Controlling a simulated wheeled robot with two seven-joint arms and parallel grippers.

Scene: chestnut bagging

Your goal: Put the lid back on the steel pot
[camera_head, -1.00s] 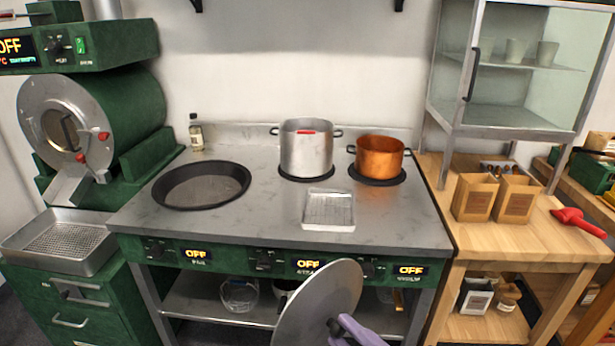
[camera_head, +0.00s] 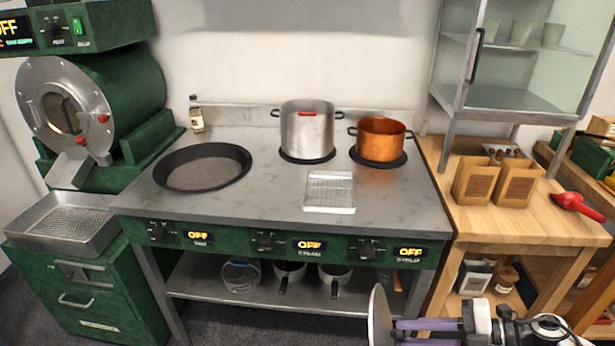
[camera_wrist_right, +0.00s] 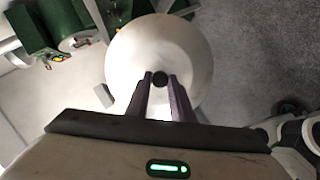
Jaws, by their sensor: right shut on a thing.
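The steel pot (camera_head: 307,134) stands upright on a back burner of the stove, with two side handles, a red mark near its rim and no lid on it. My right gripper (camera_head: 398,328) is low in front of the stove, at the bottom of the head view. It is shut on the dark knob of the round steel lid (camera_head: 378,316), which stands nearly upright and edge-on to the head camera. The right wrist view shows the lid's disc (camera_wrist_right: 180,45) beyond the fingers, with the knob between the fingertips (camera_wrist_right: 160,80). My left gripper is out of view.
A copper pot (camera_head: 380,140) stands right of the steel pot. A dark shallow pan (camera_head: 203,167) and a small wire-mesh tray (camera_head: 330,192) are on the stove top (camera_head: 270,195). A wooden table (camera_head: 500,225) with paper bags (camera_head: 475,183) and a red scoop (camera_head: 575,205) stands at right.

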